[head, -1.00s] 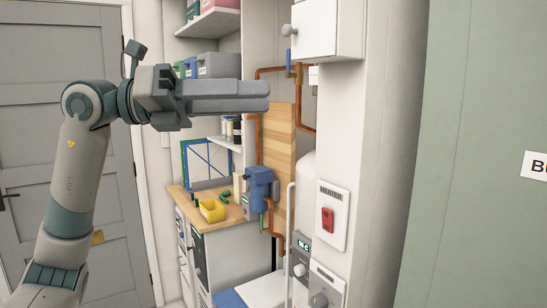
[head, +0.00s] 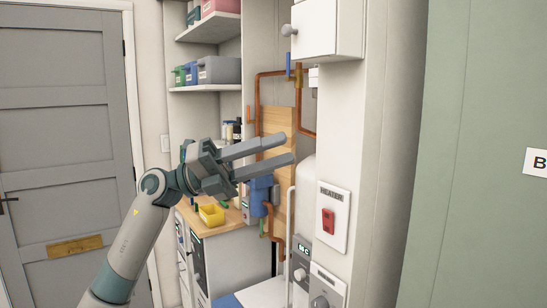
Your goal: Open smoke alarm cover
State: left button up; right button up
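My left gripper (head: 287,149) is in the middle of the head view, its two fingers apart with nothing between them. It points right, and its fingertips overlap the wooden backing board in the picture; I cannot tell the distance to it. A white box (head: 316,30) with a round grey knob on its left edge is on the wall at the top, above and right of the gripper. No label on it shows, so I cannot tell if it is the smoke alarm cover. No other thing looks clearly like a smoke alarm. My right gripper is out of view.
A heater switch plate (head: 333,216) with a red rocker is on the right wall. Copper pipes (head: 258,95) run by the wooden board (head: 275,120). A blue device (head: 262,190) and yellow bin (head: 212,215) are at the worktop. Shelves (head: 209,88) stand behind; a grey door (head: 55,140) is left.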

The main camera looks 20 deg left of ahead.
pick_arm(q)
jog(key=shift+w+f, duration=0.25)
jog(key=shift+f, duration=0.05)
dwell(0.4)
